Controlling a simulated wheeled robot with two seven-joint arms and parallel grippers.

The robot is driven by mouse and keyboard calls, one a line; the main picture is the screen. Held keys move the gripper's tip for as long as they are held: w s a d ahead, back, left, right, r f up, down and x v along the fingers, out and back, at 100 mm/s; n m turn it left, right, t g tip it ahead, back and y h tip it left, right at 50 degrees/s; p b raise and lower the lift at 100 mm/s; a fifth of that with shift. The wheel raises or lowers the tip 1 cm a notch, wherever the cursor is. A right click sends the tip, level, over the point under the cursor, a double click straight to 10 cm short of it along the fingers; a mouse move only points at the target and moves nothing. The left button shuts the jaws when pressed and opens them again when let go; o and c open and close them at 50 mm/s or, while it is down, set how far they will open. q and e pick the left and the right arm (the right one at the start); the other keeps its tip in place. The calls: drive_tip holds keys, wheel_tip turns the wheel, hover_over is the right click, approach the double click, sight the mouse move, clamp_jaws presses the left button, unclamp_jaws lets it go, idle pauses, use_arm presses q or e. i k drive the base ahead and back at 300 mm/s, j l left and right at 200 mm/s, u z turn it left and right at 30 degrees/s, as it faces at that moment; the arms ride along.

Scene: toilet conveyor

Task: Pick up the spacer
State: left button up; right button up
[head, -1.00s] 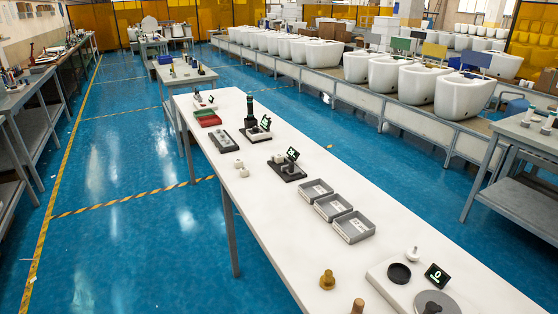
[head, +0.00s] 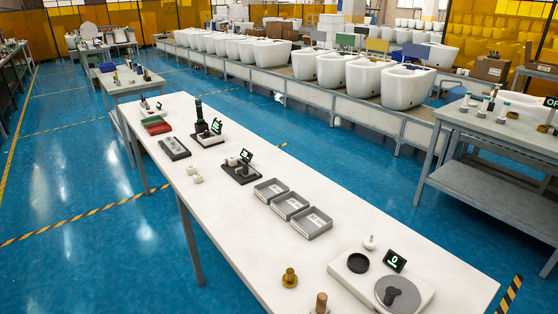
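No part is clearly marked as the spacer, and I cannot tell which one it is. Small white parts (head: 197,178) lie loose on the long white table (head: 225,225). A brass stepped part (head: 290,278) and a copper-topped part (head: 321,302) stand near the front edge. A white knob-like part (head: 369,242) stands at the back of a white station with a black ring (head: 358,263), a grey disc (head: 398,292) bearing a dark part, and a small display (head: 395,260). Neither of my grippers is in view.
Three grey trays (head: 290,207) sit mid-table. Beyond them are a black fixture with a display (head: 242,172), a dark green tool on a stand (head: 199,118), a grey tray (head: 174,148) and a red bin (head: 158,128). A conveyor with white toilets (head: 345,72) runs behind.

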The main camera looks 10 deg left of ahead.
sight(232, 162)
drive_tip(key=j+z, duration=0.7)
drive_tip(key=j, duration=0.2)
drive_tip(key=j+z, duration=0.35)
drive_tip(key=k+j, duration=0.1)
drive_tip(key=j, duration=0.3)
drive_tip(key=k+j+z, duration=0.15)
drive_tip(key=j, duration=0.6)
drive_tip(key=k+j+z, duration=0.15)
drive_tip(key=j, duration=0.25)
drive_tip(key=k+j, duration=0.15)
drive_tip(key=j, duration=0.2)
drive_tip(key=k+j+z, duration=0.15)
drive_tip(key=j, duration=0.2)
drive_tip(key=k+j, duration=0.1)
drive_tip(key=j, duration=0.25)
drive_tip(key=k+j, duration=0.15)
drive_tip(key=j, duration=0.2)
drive_tip(key=k+j, duration=0.1)
drive_tip(key=j, duration=0.25)
drive_tip(key=k+j, duration=0.15)
drive_tip(key=j, duration=0.2)
